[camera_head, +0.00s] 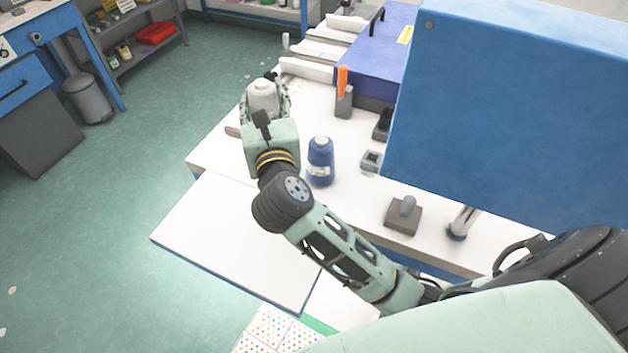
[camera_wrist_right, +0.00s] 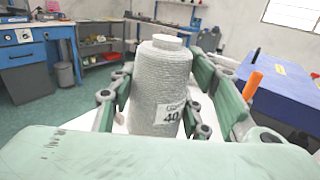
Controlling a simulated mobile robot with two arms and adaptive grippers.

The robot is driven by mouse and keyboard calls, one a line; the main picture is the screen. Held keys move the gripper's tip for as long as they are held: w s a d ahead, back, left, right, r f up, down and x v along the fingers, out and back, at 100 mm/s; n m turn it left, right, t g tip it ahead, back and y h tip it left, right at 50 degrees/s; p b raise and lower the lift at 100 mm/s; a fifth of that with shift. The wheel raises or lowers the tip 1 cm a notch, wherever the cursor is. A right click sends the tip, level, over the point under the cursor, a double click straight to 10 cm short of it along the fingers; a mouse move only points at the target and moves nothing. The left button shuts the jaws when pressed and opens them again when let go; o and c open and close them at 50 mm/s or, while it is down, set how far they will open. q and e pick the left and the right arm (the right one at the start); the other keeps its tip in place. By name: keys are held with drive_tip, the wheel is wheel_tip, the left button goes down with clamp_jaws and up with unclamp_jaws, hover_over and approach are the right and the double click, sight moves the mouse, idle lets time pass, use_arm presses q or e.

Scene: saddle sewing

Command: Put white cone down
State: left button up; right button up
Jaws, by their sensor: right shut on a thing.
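The white cone (camera_head: 262,95) is a thread cone that stands upright between the fingers of my right gripper (camera_head: 264,103) at the far left end of the white table (camera_head: 215,150). In the right wrist view the cone (camera_wrist_right: 160,88) looks grey-white with a label marked 40. The right gripper (camera_wrist_right: 163,105) is shut on it, with fingers on both sides. The cone's base is hidden, so I cannot tell whether it touches the table. My left gripper is not in view.
A blue cone (camera_head: 320,162) stands on the table right of my right wrist. An orange-handled tool (camera_head: 343,90) and a blue case (camera_head: 375,50) are behind. A large blue machine housing (camera_head: 510,110) fills the right. A white board (camera_head: 235,240) lies in front.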

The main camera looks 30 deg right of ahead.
drive_tip(key=shift+w+f, duration=0.15)
drive_tip(key=shift+w, duration=0.35)
wheel_tip(320, 180, down, 5)
drive_tip(key=shift+w+f+b, duration=0.1)
drive_tip(key=shift+w+b, duration=0.05)
drive_tip(key=shift+b, duration=0.25)
drive_tip(key=shift+f, duration=0.3)
wheel_tip(320, 180, down, 3)
drive_tip(key=shift+w+f, duration=0.1)
drive_tip(key=shift+f, duration=0.4)
use_arm(q)
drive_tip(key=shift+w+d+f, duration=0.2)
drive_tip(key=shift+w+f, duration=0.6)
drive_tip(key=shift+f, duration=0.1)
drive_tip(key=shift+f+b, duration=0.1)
drive_tip(key=shift+b, duration=0.25)
use_arm(e)
drive_tip(key=shift+f, duration=0.1)
drive_tip(key=o, duration=0.9)
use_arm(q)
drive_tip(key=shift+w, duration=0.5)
use_arm(e)
drive_tip(key=o, duration=0.4)
